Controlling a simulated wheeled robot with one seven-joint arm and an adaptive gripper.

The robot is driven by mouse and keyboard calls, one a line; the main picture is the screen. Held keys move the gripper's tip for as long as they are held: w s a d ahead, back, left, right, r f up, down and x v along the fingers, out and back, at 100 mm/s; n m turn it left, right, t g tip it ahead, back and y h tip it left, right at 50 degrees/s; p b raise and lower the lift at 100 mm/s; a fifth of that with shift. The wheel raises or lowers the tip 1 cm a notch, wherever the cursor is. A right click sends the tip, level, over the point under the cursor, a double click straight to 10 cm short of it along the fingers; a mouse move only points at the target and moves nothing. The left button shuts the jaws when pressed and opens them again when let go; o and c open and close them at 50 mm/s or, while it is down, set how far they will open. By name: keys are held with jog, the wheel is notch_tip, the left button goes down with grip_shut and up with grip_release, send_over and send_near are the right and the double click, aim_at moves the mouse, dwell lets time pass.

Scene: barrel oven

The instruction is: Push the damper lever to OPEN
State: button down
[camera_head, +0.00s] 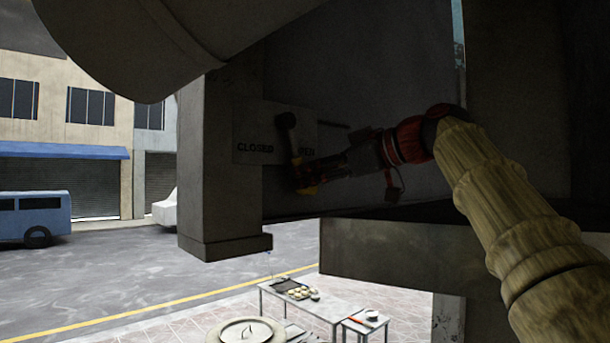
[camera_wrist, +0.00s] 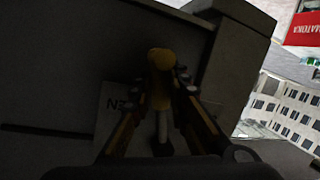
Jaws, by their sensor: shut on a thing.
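The damper lever (camera_head: 291,137) stands on a dark stone face, a dark round end at its top and a pale shaft leaning slightly right downward. It crosses the label plate (camera_head: 250,150) between the words CLOSED, at left, and OPEN, partly covered at right. My gripper (camera_head: 304,178) comes in from the right and is shut at the lever's lower part. In the wrist view a yellow rounded piece (camera_wrist: 161,62) lies between my fingers, with the pale shaft (camera_wrist: 163,125) beyond. Shadow hides the exact finger contact.
A stone pillar (camera_head: 220,165) stands left of the label, and a dark ledge (camera_head: 385,255) runs below my arm. A big rounded grey body (camera_head: 160,40) hangs above left. Low tables (camera_head: 325,305) with food stand below on the pavement.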

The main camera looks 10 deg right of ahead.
jog(key=c, duration=1.7)
grip_release()
jog(key=v, duration=1.2)
jog(key=shift+c, duration=0.5)
